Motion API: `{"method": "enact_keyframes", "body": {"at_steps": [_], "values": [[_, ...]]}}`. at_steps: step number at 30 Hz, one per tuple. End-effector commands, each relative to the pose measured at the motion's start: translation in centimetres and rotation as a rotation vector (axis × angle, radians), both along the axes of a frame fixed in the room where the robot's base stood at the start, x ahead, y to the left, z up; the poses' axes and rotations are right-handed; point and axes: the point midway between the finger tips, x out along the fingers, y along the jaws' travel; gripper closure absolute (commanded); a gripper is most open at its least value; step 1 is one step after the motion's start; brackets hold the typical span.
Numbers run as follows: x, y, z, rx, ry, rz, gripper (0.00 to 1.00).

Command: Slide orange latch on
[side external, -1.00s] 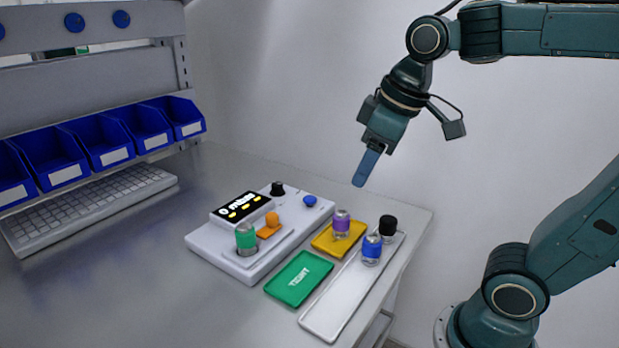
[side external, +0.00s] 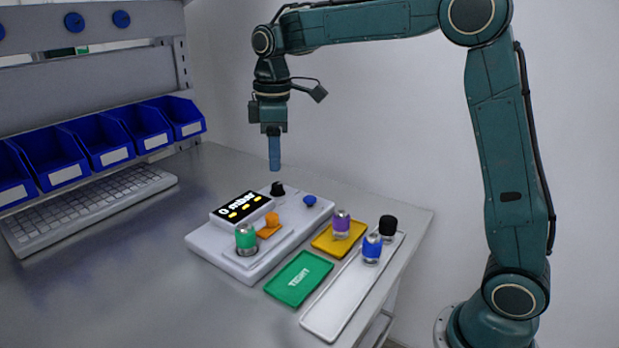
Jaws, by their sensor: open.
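The green-banded part stands upright in the device's round seat at the front. My gripper (side external: 275,168) points straight down above the back of the device, over the black knob (side external: 277,189). It is open, holds nothing that I can see, and is apart from the latch. From this side its fingers overlap, so the gap between them is hidden.
A blue button (side external: 310,200) is at the device's back right. To the right lie a green tray (side external: 285,283), a yellow tray (side external: 325,240) with a purple-banded part (side external: 341,224), and a white tray (side external: 325,315) with blue-banded (side external: 372,248) and black-topped (side external: 387,228) parts. A keyboard (side external: 90,205) lies left.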

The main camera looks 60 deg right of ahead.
Motion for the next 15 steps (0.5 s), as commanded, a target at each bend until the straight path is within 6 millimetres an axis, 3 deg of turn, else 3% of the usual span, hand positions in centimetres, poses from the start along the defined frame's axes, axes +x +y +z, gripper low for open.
{"method": "enact_keyframes", "body": {"at_steps": [6,15], "values": [[1.7,0.0,-1.1,-0.001,0.03,0.047,0.51],[1.8,0.0,-1.4,-0.001,0.033,0.052,0.51]]}}
